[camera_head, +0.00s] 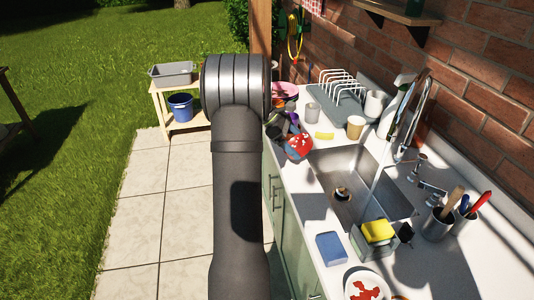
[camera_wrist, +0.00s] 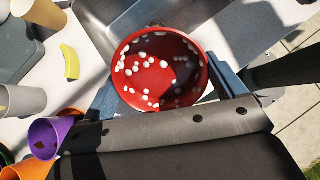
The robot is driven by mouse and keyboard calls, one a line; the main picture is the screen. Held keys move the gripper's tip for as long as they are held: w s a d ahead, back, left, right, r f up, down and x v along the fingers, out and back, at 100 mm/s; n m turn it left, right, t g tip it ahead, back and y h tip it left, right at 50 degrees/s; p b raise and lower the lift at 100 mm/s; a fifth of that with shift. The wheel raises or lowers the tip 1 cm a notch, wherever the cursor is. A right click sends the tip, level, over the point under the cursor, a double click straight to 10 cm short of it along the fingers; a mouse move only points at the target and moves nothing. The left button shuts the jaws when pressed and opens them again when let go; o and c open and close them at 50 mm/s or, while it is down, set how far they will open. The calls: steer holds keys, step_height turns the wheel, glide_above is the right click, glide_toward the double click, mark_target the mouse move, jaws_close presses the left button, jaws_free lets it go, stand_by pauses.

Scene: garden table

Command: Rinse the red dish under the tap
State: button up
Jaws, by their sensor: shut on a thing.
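The red dish (camera_wrist: 160,68) with white spots fills the middle of the wrist view, between the two blue fingers of my gripper (camera_wrist: 165,84), which is shut on it. Its open inside faces the wrist camera, with a dark shadow across it. In the head view the red dish (camera_head: 299,147) is tilted at the far left corner of the metal sink (camera_head: 338,168). My gripper is partly hidden there behind my arm. The curved tap (camera_head: 413,118) stands at the sink's right side. A thin water stream (camera_head: 379,165) falls from it into the sink, apart from the dish.
A yellow sponge (camera_head: 378,231) on a caddy and a blue block (camera_head: 331,248) lie at the sink's near edge. A plate with red bits (camera_head: 367,286) is nearer. Cups, including a tan one (camera_head: 355,127), and a dish rack (camera_head: 341,103) stand beyond the sink. A utensil pot (camera_head: 437,224) stands right.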

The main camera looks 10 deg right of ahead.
steer(key=s+d+f+h, duration=0.1)
steer(key=s+d+f, duration=0.2)
steer(key=s+d, duration=0.5)
steer(key=s+d+f+g+h, duration=0.1)
steer(key=s+d+f+h, duration=0.1)
steer(key=s+d, duration=0.6)
steer(key=shift+s+f, duration=0.6)
steer(key=shift+s, duration=1.15)
steer(key=v, duration=0.7)
steer(key=shift+r, duration=0.3)
